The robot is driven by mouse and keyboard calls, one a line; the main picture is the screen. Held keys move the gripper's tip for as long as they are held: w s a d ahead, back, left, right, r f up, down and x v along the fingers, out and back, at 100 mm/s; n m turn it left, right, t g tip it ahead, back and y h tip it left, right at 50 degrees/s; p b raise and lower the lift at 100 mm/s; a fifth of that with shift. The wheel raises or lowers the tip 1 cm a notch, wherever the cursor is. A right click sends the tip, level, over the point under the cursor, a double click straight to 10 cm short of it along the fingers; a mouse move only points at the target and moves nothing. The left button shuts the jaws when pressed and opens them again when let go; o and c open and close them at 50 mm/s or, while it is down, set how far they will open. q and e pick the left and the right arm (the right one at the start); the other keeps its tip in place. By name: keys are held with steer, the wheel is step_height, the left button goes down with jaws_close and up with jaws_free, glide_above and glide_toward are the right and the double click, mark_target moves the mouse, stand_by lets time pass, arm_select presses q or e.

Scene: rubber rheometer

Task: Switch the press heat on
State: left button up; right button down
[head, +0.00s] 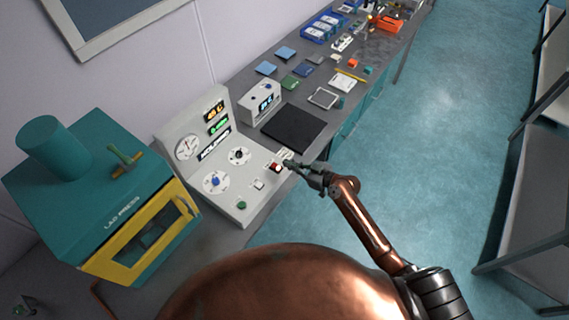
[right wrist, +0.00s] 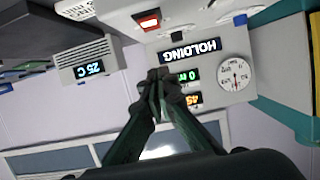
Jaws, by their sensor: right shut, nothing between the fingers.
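The grey-white control panel (head: 240,180) stands beside the teal lab press (head: 100,190) with its yellow-framed door. A red switch (head: 277,167) sits near the panel's right end; its label is too small to read. It also shows in the right wrist view (right wrist: 149,22). My right gripper (head: 303,168) is shut and empty, its tips just right of the red switch; contact cannot be told. In the right wrist view its fingertips (right wrist: 160,76) meet below the switch. A small dark shape at the bottom left may be my left gripper (head: 25,305); its jaws are unclear.
The panel has lit displays, one reading HOLDING (right wrist: 190,50), a blue knob (head: 215,181), a black knob (head: 239,155), a white button (head: 259,184) and a green button (head: 241,205). A small box reading 25 C (right wrist: 88,69) and a dark mat (head: 294,127) lie beyond.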

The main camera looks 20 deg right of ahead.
steer(key=s+d+b, duration=0.2)
steer(key=s+d, duration=0.2)
steer(key=s, duration=0.2)
steer(key=shift+d+r, duration=0.25)
steer(key=shift+d, duration=0.15)
steer(key=shift+w, duration=0.1)
